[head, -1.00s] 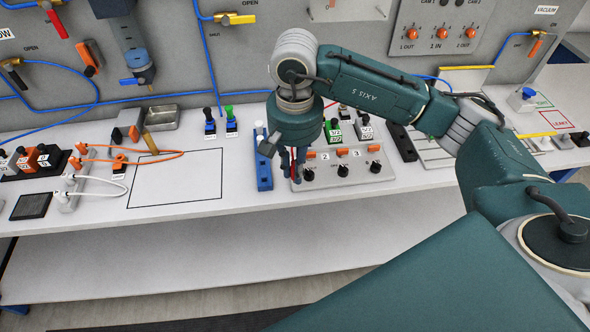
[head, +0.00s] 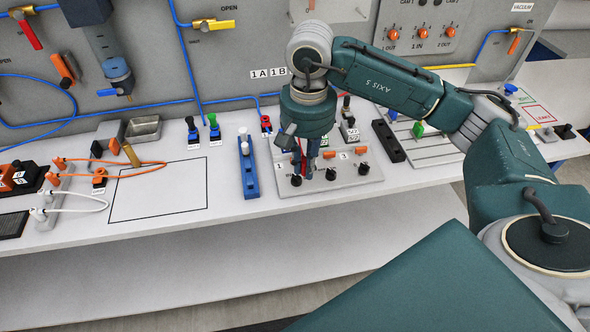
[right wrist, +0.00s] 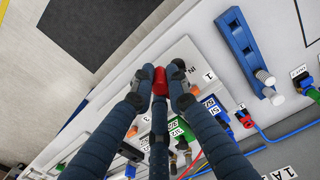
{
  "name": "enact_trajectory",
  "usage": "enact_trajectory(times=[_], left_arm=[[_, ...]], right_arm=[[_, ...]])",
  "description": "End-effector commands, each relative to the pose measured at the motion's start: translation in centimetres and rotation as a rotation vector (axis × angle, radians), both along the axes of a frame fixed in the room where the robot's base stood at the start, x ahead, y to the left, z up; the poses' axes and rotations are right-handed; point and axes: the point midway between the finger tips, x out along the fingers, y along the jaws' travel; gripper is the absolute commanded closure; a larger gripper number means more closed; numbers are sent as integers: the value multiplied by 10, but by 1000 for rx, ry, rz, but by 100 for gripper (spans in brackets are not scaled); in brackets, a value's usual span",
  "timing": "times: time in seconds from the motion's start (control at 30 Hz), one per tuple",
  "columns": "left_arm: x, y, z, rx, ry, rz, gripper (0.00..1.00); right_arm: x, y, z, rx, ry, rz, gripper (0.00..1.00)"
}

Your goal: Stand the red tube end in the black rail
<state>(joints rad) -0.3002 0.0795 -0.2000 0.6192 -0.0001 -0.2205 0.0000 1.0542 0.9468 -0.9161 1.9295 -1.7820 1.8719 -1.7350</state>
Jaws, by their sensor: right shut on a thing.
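My right gripper (head: 308,172) is above the control panel with several knobs, left of the black rail. In the right wrist view, its fingers (right wrist: 160,84) are shut on the red tube end (right wrist: 160,78). In the head view only a thin red part of it shows between the fingers. The black rail (head: 388,141) lies on the table to the right of the panel, apart from the gripper. I cannot make out its slots. My left gripper is not in view.
The control panel (head: 345,176) with black knobs is under the gripper. Green and black fittings stand behind. My arm passes over the right side. The outlined rectangle (head: 160,190) is bare.

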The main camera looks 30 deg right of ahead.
Motion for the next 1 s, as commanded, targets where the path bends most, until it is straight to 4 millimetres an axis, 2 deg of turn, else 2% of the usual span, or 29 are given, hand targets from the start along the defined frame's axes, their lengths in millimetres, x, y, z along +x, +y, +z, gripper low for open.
enact_trajectory(times=[1.0], left_arm=[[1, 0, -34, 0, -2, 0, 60]], right_arm=[[-5, -93, -1, -1, -1, -3, 100]])
